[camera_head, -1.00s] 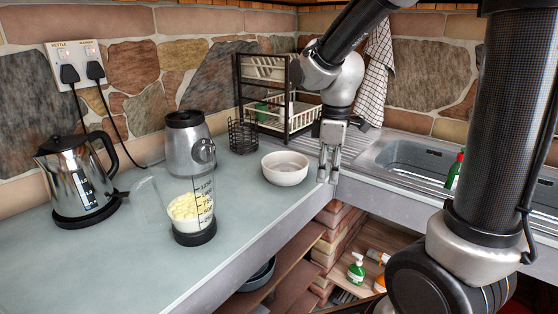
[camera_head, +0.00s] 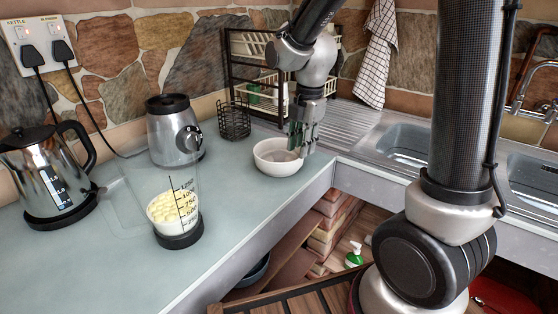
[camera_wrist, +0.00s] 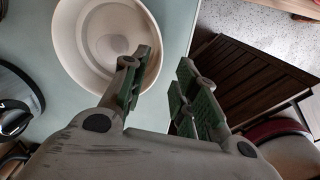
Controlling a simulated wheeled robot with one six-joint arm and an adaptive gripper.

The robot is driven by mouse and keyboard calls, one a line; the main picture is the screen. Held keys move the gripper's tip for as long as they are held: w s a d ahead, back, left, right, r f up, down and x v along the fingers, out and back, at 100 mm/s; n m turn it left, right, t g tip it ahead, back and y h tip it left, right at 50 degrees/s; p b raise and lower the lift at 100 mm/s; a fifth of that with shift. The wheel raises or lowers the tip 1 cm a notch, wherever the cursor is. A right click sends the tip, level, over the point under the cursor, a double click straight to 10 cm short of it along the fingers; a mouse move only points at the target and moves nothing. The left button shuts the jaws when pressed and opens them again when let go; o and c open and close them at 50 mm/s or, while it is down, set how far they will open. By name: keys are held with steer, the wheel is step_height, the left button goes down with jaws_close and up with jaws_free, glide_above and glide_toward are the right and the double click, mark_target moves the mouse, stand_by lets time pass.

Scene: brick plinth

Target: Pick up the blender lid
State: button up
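The clear blender jug (camera_head: 168,200) stands upright on the counter with pale yellow pieces inside. Its silver motor unit (camera_head: 168,140) is behind it, with a black round piece (camera_head: 168,103) on top. I cannot tell whether that piece is the lid, and no other lid shows. My gripper (camera_head: 302,148) points down at the right side of the white bowl (camera_head: 265,160), well to the right of the blender. In the wrist view my gripper (camera_wrist: 163,65) is open and empty. Its left finger overlaps the rim of the bowl (camera_wrist: 72,50); touching or above, I cannot tell.
A kettle (camera_head: 45,175) stands at the left. A wire basket (camera_head: 234,120) and a dish rack (camera_head: 255,85) are behind the bowl. The sink (camera_head: 400,145) is at the right. The counter's front left (camera_head: 90,270) is clear.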

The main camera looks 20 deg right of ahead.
mark_target(297, 159)
steer(key=f, duration=0.3)
steer(key=a+f, duration=0.1)
steer(key=f, duration=0.1)
steer(key=shift+w+f, duration=0.1)
steer(key=shift+w, duration=0.2)
jaws_close()
